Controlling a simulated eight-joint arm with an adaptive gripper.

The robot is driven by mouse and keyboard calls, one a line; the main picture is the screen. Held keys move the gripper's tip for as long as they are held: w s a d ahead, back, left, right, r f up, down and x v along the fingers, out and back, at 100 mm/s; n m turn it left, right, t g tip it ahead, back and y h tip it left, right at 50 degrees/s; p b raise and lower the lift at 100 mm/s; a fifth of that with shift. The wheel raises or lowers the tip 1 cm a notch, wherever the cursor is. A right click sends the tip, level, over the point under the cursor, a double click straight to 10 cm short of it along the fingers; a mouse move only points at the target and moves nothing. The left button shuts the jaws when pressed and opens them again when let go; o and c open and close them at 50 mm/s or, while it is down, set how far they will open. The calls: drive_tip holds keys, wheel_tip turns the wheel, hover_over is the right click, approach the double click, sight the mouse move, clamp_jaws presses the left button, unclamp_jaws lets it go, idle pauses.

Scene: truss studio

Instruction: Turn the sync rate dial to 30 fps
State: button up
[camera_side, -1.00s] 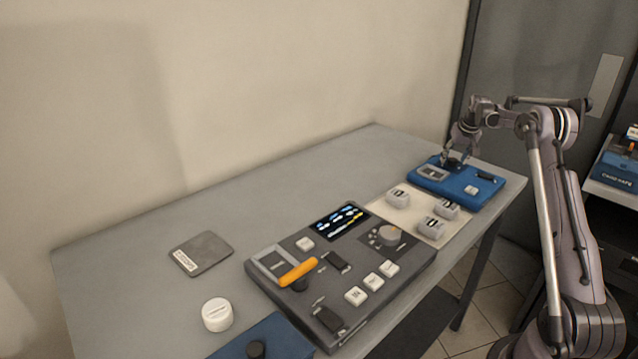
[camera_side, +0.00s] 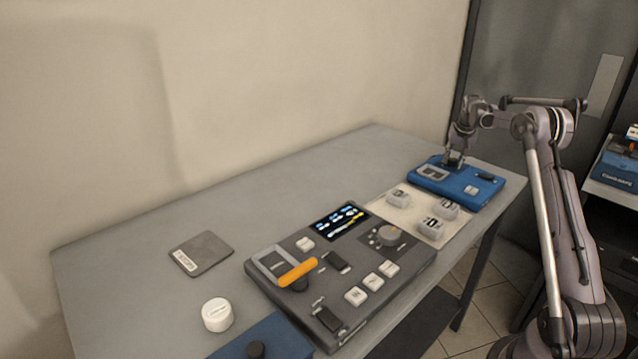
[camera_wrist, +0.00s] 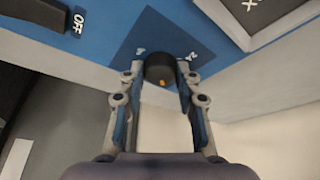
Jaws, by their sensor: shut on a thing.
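The blue box (camera_side: 468,187) sits at the far right end of the table. My gripper (camera_side: 453,161) is down at its back left part, over the dial. In the wrist view, the black round dial (camera_wrist: 160,67) sits between the fingertips of my gripper (camera_wrist: 160,78), which are shut on it from both sides. An orange mark shows on the dial's near side. Small white labels stand left and right of the dial on a darker blue square (camera_wrist: 165,32); I cannot read them surely. In the side view the dial is mostly hidden by my gripper.
An "OFF" label (camera_wrist: 78,22) and a dark switch show beside the dial. A grey console (camera_side: 330,275) with an orange lever (camera_side: 298,272) stands mid-table. Several grey blocks lie on a pale mat (camera_side: 380,207) between console and blue box. The table's back left is clear.

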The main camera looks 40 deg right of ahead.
drive_tip(key=shift+m, duration=0.5)
drive_tip(key=o, duration=1.2)
drive_tip(key=shift+c, duration=0.2)
drive_tip(key=v, duration=1.2)
drive_tip(key=shift+w+a, duration=0.2)
drive_tip(key=shift+w, duration=0.05)
